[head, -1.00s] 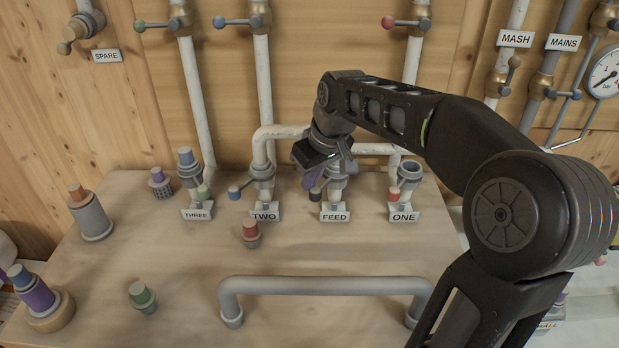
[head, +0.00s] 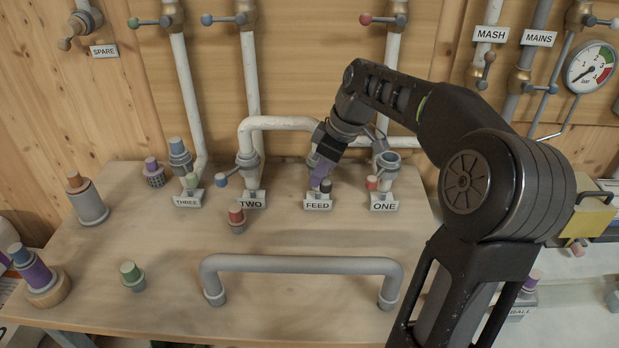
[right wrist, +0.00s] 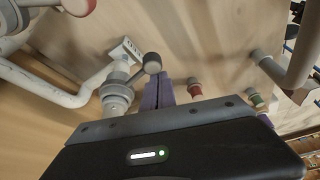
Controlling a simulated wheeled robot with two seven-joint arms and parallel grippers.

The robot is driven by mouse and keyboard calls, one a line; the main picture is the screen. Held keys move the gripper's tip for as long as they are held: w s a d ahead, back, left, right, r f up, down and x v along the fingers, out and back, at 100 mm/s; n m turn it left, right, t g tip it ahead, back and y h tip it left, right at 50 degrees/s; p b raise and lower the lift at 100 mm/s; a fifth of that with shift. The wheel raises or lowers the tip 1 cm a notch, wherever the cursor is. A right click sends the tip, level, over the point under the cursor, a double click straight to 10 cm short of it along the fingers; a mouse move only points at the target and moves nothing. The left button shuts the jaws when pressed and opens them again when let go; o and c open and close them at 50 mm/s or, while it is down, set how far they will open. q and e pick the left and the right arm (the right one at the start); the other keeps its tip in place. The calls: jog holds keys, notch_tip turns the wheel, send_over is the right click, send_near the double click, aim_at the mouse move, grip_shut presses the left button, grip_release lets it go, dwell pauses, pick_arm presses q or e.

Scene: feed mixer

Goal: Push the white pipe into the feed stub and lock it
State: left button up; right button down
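The white pipe (head: 280,123) rises from the stub marked TWO (head: 249,178) in the head view and runs right behind my right gripper; its far end is hidden there. The feed stub stands behind the FEED label (head: 317,204), mostly covered by the gripper; its grey rings show in the right wrist view (right wrist: 116,92). Its lever has a dark knob (head: 325,185), seen also in the right wrist view (right wrist: 152,62). My right gripper (head: 319,175) has purple fingers that look closed together, tips close to the knob; contact is unclear. My left gripper is not in view.
The stub marked ONE (head: 386,162) with its red lever knob stands close on the right. A grey bar handle (head: 300,264) rises from the front of the bench. Loose red (head: 236,220) and green (head: 132,275) capped pieces stand on the left, with clear bench between.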

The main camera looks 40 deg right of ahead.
jog(key=shift+s+d+f, duration=0.1)
jog(key=shift+s+d, duration=0.25)
jog(key=shift+d, duration=0.2)
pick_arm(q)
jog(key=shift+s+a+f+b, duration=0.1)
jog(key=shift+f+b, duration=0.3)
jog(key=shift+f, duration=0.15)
pick_arm(e)
jog(key=shift+s+d, duration=0.2)
jog(key=shift+d, duration=0.35)
jog(key=shift+s+d, duration=0.2)
jog(key=shift+d, duration=0.5)
